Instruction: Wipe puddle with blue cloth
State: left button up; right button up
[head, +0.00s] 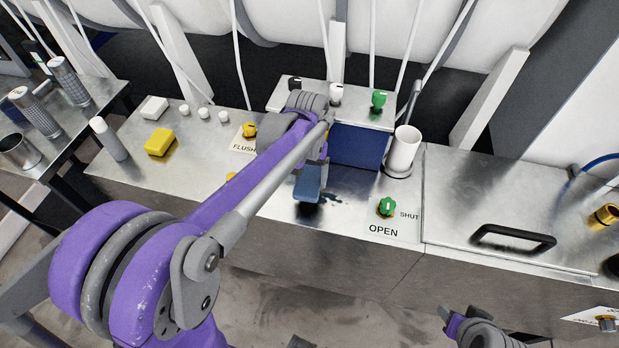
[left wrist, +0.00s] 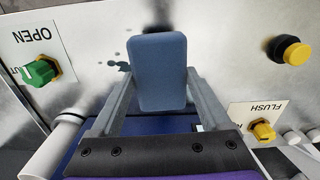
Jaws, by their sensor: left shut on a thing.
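The blue cloth (head: 307,187) is a folded, block-like pad. My left gripper (head: 312,168) is shut on it, above the metal counter. In the left wrist view the cloth (left wrist: 157,75) sits between the two grey fingers of the left gripper (left wrist: 155,100). A small dark puddle (head: 331,198) lies on the counter just right of the cloth; part may be hidden behind it. The puddle also shows left of the cloth in the left wrist view (left wrist: 124,66). I cannot tell whether the cloth touches the counter. My right gripper (head: 453,322) is low at the right, its jaws unclear.
A blue box (head: 360,146) under a metal shelf stands behind the cloth. A white cup (head: 403,152) and a green OPEN/SHUT knob (head: 387,207) are to its right. A yellow FLUSH knob (head: 249,130) and yellow sponge-like block (head: 159,142) are left. A black handle (head: 513,236) rises from the right panel.

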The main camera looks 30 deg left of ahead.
pick_arm(q)
jog(key=shift+a, duration=0.2)
jog(key=shift+s+a, duration=0.1)
jog(key=shift+a, duration=0.1)
jog(key=shift+a+r, duration=0.1)
jog(key=shift+r, duration=0.2)
jog(key=shift+r+p, duration=1.55)
jog(key=shift+r, duration=1.1)
jog(key=shift+f, duration=0.1)
pick_arm(e)
jog(key=r, duration=0.1)
jog(key=w+r, duration=0.2)
jog(key=r, duration=0.1)
jog(key=shift+a+r, duration=0.1)
pick_arm(q)
jog(key=shift+s, duration=0.15)
pick_arm(e)
jog(key=shift+s, duration=0.15)
